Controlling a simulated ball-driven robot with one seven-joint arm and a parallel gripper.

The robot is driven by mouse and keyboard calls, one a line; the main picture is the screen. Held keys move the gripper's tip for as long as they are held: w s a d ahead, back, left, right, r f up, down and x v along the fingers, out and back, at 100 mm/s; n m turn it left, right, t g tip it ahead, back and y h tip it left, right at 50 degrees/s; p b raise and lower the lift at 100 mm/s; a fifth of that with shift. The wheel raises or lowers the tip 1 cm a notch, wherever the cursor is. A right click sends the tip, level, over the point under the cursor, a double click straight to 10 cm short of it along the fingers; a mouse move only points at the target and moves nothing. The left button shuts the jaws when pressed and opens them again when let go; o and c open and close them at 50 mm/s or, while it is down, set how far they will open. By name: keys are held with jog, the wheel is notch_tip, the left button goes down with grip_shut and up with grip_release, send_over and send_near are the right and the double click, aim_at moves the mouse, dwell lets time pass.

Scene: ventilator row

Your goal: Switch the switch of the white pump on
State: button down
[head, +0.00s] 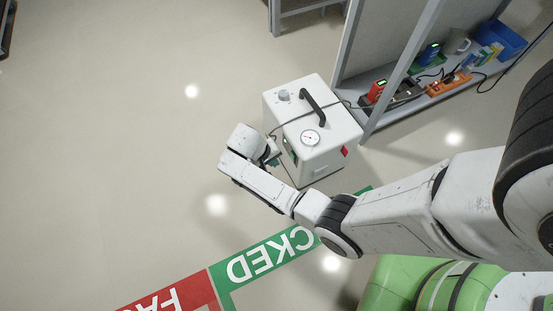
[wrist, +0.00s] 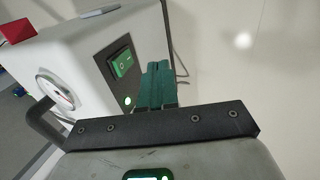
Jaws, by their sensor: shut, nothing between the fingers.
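The white pump (head: 318,158) stands on the floor, a white box with a black handle, a round gauge (head: 310,138) and a knob (head: 284,96) on top. In the wrist view the pump (wrist: 82,50) fills the upper left. Its green rocker switch (wrist: 122,65) sits in a black surround on the side face, with a small bright green light (wrist: 127,101) near it. My gripper (wrist: 157,68) is shut and empty, its teal fingers just right of the switch and apparently a little apart from it. In the head view my gripper (head: 274,158) is beside the pump's left face.
A grey shelf rack (head: 374,108) stands right behind the pump, holding a blue bin (head: 502,40) and small devices. A dark cable runs from the pump toward it. Red and green floor marking (head: 262,262) lies in front. The floor to the left is clear.

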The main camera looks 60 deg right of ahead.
jog(key=a+p+v, duration=0.1)
jog(key=p+v, duration=0.1)
jog(key=v, duration=0.5)
jog(key=shift+w+f+p, duration=0.15)
jog(key=shift+w+p, duration=0.25)
jog(key=shift+w, duration=0.05)
jog(key=shift+a, duration=0.15)
jog(key=s+a+r+n+t+y, duration=0.2)
jog(key=s+a+r+n, duration=0.15)
jog(key=s+r, duration=0.35)
jog(key=s+a+r+n+t+y, duration=0.1)
jog(key=s+a+r+n, duration=0.25)
jog(key=s+r, duration=0.4)
notch_tip(320, 180, up, 26)
jog(key=s+p, duration=0.1)
jog(key=p, duration=2.6)
jog(key=shift+s+f+m, duration=0.15)
jog(key=shift+s+m, duration=0.1)
jog(key=shift+m, duration=0.05)
jog(key=shift+s, duration=0.1)
